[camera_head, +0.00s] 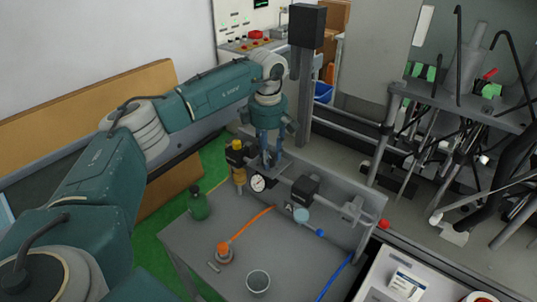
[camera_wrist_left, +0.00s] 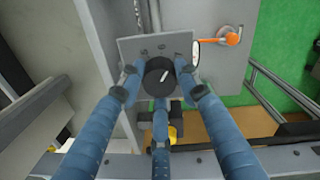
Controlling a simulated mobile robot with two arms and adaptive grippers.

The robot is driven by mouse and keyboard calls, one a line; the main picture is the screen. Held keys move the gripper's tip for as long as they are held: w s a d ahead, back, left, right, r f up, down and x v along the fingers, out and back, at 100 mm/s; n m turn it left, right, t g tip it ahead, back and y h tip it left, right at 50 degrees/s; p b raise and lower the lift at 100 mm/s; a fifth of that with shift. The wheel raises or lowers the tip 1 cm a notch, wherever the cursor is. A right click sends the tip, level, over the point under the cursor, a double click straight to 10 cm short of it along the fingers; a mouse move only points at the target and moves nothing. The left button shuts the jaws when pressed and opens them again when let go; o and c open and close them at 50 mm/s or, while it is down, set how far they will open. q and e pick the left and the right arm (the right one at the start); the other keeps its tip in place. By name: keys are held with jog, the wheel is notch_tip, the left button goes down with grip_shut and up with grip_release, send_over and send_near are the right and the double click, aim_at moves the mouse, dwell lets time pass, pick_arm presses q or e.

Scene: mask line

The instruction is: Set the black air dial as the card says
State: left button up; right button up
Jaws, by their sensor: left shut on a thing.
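The black dial (camera_wrist_left: 159,76) is round with a white pointer line, tilted from lower left to upper right in the left wrist view. It sits in front of a grey plate (camera_wrist_left: 150,45). My left gripper (camera_head: 268,160) points down over the grey bench, and its blue fingers are shut around the dial, touching its sides. In the head view the fingers hide most of the dial. A white round gauge (camera_head: 258,183) is just below the fingers. A small white card (camera_head: 408,283) lies at the lower right; its print is too small to read. My right gripper is not in view.
A yellow-and-black unit (camera_head: 237,155) stands beside the fingers. Machinery with rods fills the right.

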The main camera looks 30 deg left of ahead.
pick_arm(q)
jog(key=shift+m, duration=1.7)
jog(key=shift+d, duration=0.1)
jog(key=o, duration=1.2)
jog(key=shift+c, duration=0.2)
jog(key=shift+r, duration=0.1)
notch_tip(320, 180, up, 12)
jog(key=shift+s, duration=0.25)
